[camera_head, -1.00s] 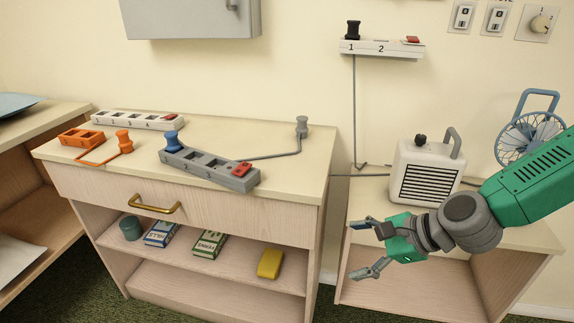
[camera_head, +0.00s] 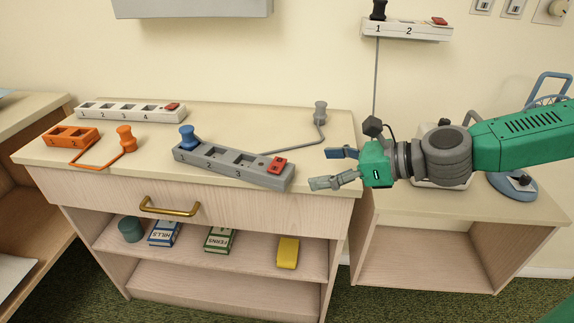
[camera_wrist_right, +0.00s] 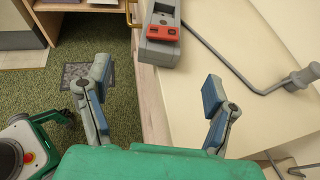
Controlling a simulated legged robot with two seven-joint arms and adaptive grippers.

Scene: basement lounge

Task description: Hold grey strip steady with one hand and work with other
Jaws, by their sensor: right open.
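The grey strip (camera_head: 222,165) lies at an angle on the cabinet top, with numbered sockets, a blue plug (camera_head: 187,137) in its left socket and a red switch (camera_head: 277,165) at its right end. In the right wrist view the strip's red-switch end (camera_wrist_right: 162,32) shows ahead at the top. My right gripper (camera_head: 338,168) is open and empty, to the right of the strip and apart from it, by the cabinet's right edge. It also shows in the right wrist view (camera_wrist_right: 155,88), fingers spread. My left gripper is not in view.
A grey plug (camera_head: 320,112) with a grey cord stands behind on the top. An orange strip (camera_head: 70,136), an orange plug (camera_head: 126,139) and a white strip (camera_head: 130,110) are at the left. A wall strip (camera_head: 407,30) hangs above. A heater and fan are partly hidden behind my right arm.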

